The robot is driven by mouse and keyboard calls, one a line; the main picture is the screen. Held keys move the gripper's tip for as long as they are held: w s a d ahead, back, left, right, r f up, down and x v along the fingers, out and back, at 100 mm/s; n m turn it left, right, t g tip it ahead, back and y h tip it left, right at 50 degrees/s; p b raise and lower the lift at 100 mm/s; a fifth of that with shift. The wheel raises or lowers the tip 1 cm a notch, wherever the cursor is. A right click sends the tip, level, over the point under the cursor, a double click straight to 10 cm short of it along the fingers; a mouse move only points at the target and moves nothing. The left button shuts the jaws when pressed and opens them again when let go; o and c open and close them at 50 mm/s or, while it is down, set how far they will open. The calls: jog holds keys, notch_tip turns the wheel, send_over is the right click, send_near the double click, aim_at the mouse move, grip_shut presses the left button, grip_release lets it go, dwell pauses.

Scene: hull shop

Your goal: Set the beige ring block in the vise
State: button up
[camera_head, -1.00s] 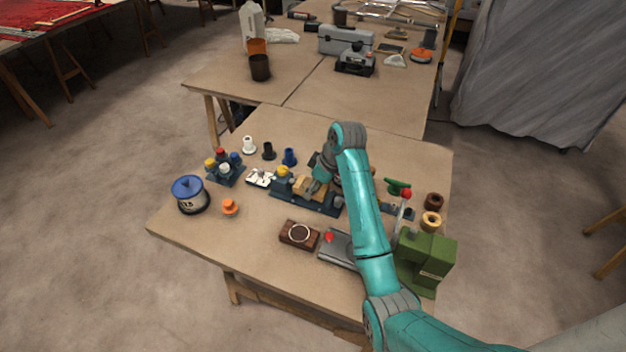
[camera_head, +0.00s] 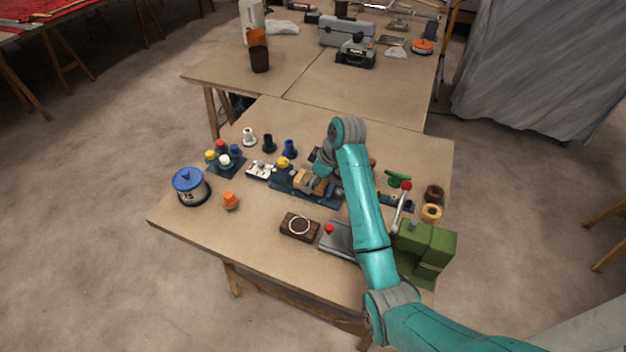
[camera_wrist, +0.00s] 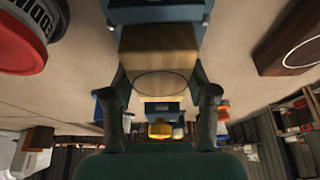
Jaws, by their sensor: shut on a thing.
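The beige ring block (camera_head: 310,184) is at the blue vise (camera_head: 283,183) in the middle of the near table. In the wrist view the block (camera_wrist: 158,52) shows a dark ring on its face, with blue vise parts (camera_wrist: 155,14) beyond and below it. My gripper (camera_head: 322,172) comes down from above. In the wrist view its two fingers (camera_wrist: 163,92) are shut on the block's sides. The block looks level and lies over the vise between its blue parts. I cannot tell whether it rests on the vise bed, as its underside is hidden.
A brown ring block (camera_head: 299,227) lies in front of the vise. A blue-lidded pot (camera_head: 190,187) and an orange knob piece (camera_head: 230,201) stand to the left. A green machine (camera_head: 425,250) stands at the right. The table's front left is clear.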

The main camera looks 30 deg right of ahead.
jog(key=shift+f, duration=0.6)
dwell(0.6)
jog(key=o, duration=0.9)
jog(key=shift+r, duration=0.1)
